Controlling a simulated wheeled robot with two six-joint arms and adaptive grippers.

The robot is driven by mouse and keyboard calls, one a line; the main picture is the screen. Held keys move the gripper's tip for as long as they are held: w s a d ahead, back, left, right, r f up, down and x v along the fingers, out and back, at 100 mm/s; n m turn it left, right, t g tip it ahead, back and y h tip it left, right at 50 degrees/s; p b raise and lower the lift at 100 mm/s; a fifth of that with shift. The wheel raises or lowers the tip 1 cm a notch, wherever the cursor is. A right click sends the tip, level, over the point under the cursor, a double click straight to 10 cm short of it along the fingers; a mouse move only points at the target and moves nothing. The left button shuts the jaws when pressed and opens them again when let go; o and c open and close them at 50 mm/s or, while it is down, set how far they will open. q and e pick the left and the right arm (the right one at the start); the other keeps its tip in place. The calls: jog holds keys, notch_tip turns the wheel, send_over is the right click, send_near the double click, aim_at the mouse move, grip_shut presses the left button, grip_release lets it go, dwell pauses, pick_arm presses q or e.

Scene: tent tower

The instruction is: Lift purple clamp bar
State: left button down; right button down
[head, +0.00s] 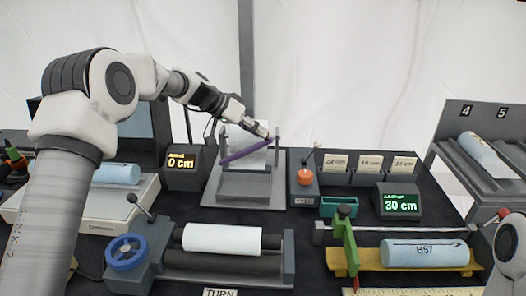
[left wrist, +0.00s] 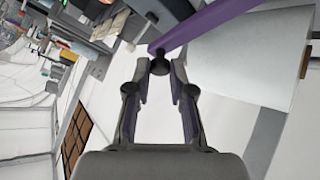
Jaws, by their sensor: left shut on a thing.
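The purple clamp bar (head: 243,153) is tilted, its right end higher, across the front of a white sheet or roll (head: 236,134) on the grey stand (head: 213,188). It also shows in the left wrist view as a purple strip (left wrist: 205,24) with a dark round knob (left wrist: 160,66). My left gripper (head: 264,133) is at the bar's raised right end. In the left wrist view its fingers (left wrist: 160,75) are closed around the knob. Whether the bar's left end touches the stand is unclear. My right gripper is out of view.
An orange-knobbed unit (head: 305,178) stands right of the stand. A display reading 0 cm (head: 182,163) is on its left. In front are a roller cradle with a white roll (head: 222,238) and a yellow cradle with a blue cylinder (head: 415,254). A numbered rack (head: 470,165) is at right.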

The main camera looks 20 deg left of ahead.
pick_arm(q)
jog(key=shift+s+a+r+t+h+b, duration=0.1)
jog(key=shift+a+r+t+h+b, duration=0.2)
jog(key=shift+a+r+h+b, duration=0.3)
jog(key=shift+r, duration=0.1)
jog(key=c, duration=1.1)
grip_release()
jog(key=shift+o, duration=0.6)
jog(key=shift+d, duration=0.1)
jog(key=shift+f, duration=0.2)
jog(key=v, duration=1.1)
jog(key=shift+a+r, duration=0.2)
jog(key=shift+r, duration=0.2)
jog(key=shift+s, duration=0.1)
